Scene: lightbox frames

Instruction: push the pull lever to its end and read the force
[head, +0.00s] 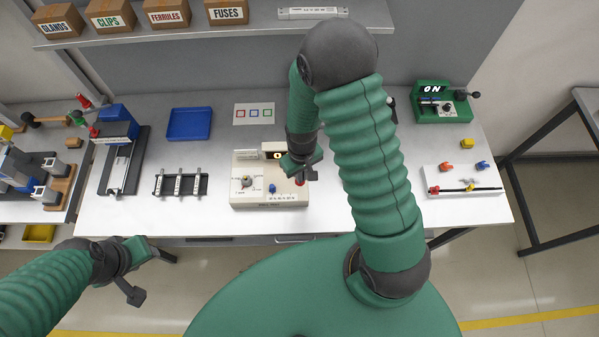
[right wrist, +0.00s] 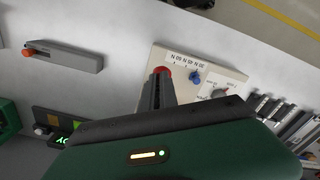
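The display's reading is too small to tell surely. A red knob (head: 300,182), apparently the lever's, is at its right side; it also shows in the right wrist view (right wrist: 162,71). My right gripper (head: 308,176) is over the box's right side, fingers close together, tips beside or touching the red knob. I cannot tell contact. My left gripper (head: 148,272) is open and empty, off the table's front.
A blue tray (head: 189,124), a dark rack (head: 181,185) and a blue-grey fixture (head: 117,155) stand left. My right arm hides the table's middle right. A shelf (head: 215,30) hangs behind.

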